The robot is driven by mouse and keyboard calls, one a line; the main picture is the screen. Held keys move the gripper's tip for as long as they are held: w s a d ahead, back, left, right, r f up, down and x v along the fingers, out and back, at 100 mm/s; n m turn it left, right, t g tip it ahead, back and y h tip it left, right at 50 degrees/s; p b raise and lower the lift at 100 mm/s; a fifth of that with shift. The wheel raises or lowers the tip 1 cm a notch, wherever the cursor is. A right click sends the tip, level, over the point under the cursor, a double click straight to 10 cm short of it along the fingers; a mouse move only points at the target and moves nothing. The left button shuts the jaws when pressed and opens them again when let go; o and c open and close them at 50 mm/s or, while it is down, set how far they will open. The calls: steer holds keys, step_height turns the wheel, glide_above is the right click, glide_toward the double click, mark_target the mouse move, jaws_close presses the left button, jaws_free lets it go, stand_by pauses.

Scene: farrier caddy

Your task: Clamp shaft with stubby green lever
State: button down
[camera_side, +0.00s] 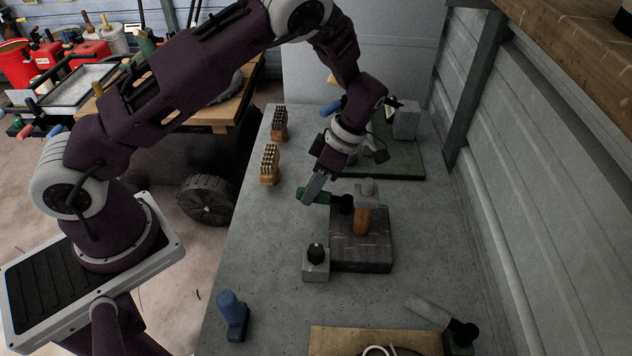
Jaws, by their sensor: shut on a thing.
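My gripper (309,198) is shut on the stubby green lever (325,197), at the lever's left part. The lever points left, and its right end meets a dark round knob beside the upright wooden shaft (360,222). A grey metal piece (369,188) sits at the top of the shaft. The shaft stands on a dark square block (376,257) on the grey table. How tightly the shaft is clamped cannot be told from this view.
A small grey block with a black knob (316,261) stands at the dark block's front left. Two bristled brushes (270,163) stand farther back. A blue-handled item (234,312) and a wooden board (330,340) are in front. A green plate (405,160) lies behind; a wall runs along the right.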

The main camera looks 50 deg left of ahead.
steer(key=shift+s+d+r+n+h, duration=0.1)
steer(key=shift+s+d+n+h, duration=0.25)
steer(key=shift+n, duration=0.55)
steer(key=shift+s+d, duration=0.1)
steer(key=c, duration=1.1)
jaws_free()
steer(key=v, duration=0.7)
